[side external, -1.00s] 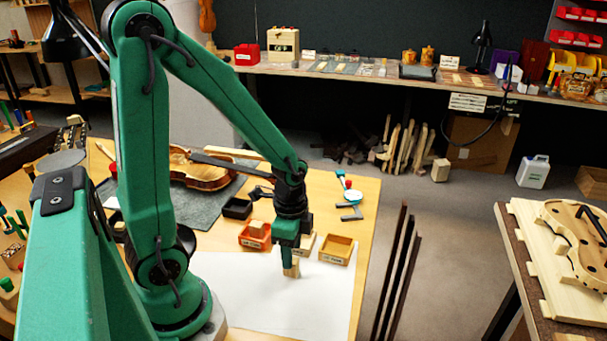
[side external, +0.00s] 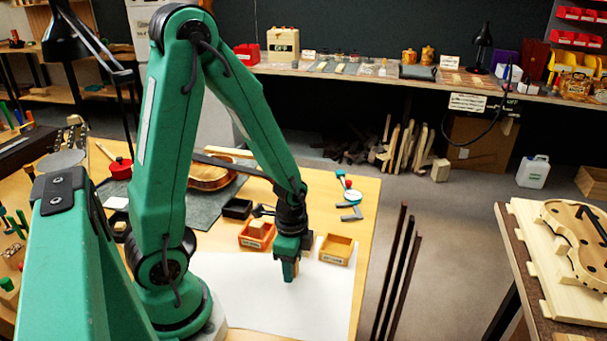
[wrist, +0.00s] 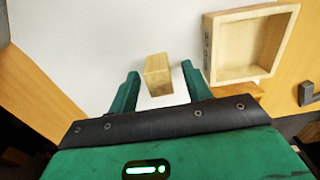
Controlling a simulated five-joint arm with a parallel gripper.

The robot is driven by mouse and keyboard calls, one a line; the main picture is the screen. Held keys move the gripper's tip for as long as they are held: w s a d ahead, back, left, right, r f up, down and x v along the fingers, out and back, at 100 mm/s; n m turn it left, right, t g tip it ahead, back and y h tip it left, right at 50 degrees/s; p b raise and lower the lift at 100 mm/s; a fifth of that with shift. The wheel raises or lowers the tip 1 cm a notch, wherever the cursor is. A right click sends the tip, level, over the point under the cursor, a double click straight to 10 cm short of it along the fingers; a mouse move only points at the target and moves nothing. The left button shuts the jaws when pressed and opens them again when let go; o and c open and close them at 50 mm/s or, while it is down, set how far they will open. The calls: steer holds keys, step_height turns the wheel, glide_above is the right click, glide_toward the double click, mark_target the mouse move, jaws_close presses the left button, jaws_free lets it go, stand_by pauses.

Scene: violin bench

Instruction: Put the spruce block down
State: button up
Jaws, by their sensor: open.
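The spruce block, a small pale wooden block (wrist: 158,75), shows in the wrist view between the two green fingers of my gripper (wrist: 160,72). It appears to stand on a white sheet, with a gap to each finger. My gripper is open. In the side view my gripper (side external: 290,272) is low over the white sheet (side external: 315,300), pointing down. There it hides most of the block, and only a pale sliver shows beside the fingers.
A light wooden tray (side external: 337,250) is close to the right of my gripper; it also shows in the wrist view (wrist: 276,74). An orange-red tray (side external: 256,240) and a black tray (side external: 237,209) are behind. The sheet's front is clear.

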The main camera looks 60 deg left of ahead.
jaws_close()
steer(key=shift+r, duration=0.2)
stand_by(0.3)
steer(key=shift+r, duration=1.8)
steer(key=s+d+r, duration=0.4)
steer(key=d+r, duration=0.3)
steer(key=d, duration=0.3)
steer(key=shift+s+d, duration=0.3)
steer(key=shift+d, duration=0.05)
